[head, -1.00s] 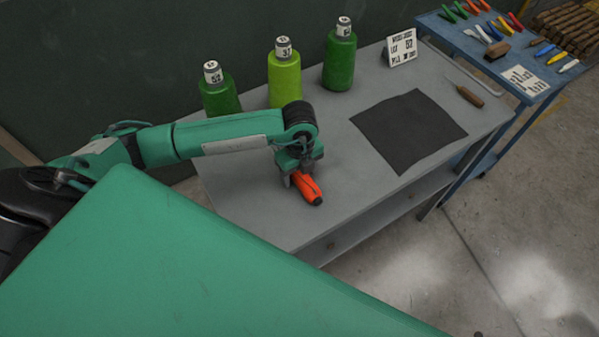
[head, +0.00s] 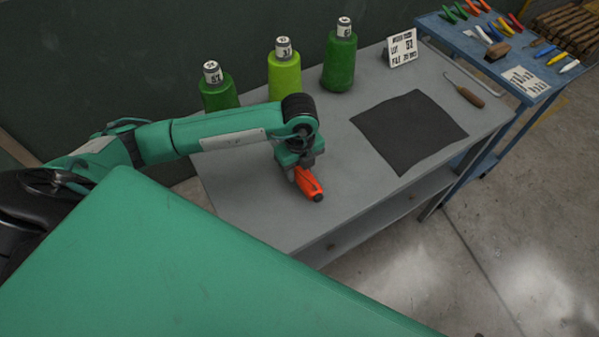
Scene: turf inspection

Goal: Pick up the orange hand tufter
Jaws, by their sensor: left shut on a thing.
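The orange hand tufter (head: 309,184) is at the near left part of the grey table, its dark end pointing to the lower right. My left gripper (head: 299,171) comes down over its upper left end and is shut on it. The fingers are partly hidden by the wrist and the tufter. I cannot tell whether the tufter touches the tabletop or is a little above it. My right gripper is not in view.
Green yarn cones (head: 340,62) stand along the back of the grey table (head: 252,215). A dark mat (head: 408,131), a label card (head: 402,48) and a wooden-handled hook (head: 469,96) lie or stand to the right. A blue cart (head: 468,45) holds several tools.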

